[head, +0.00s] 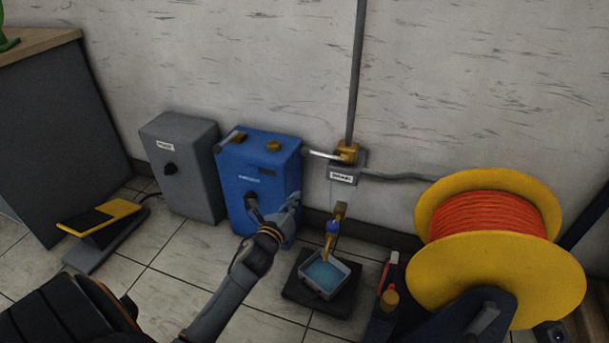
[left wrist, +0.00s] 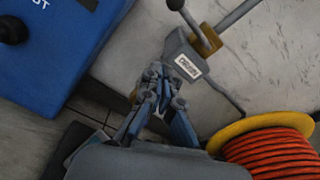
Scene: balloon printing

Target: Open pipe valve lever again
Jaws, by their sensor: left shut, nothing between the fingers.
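The pipe valve is a brass block (head: 347,151) on the grey vertical pipe against the wall. Its pale lever (head: 324,155) points left, across the pipe. A labelled grey box (head: 343,175) sits just below. In the left wrist view, the lever (left wrist: 190,22) and brass block (left wrist: 206,39) show at the top, with the lever's dark tip near the upper edge. My left gripper (head: 293,203) is shut and empty in front of the blue box, below and left of the lever, apart from it. Its closed fingers (left wrist: 156,78) show in the left wrist view. My right gripper is not in view.
A blue machine (head: 262,165) and a grey box (head: 186,165) stand left along the wall. A small tray of blue liquid (head: 343,289) sits on the floor under a brass spout (head: 340,211). A yellow reel with orange hose (head: 487,217) blocks the right. A yellow pedal (head: 112,213) lies left.

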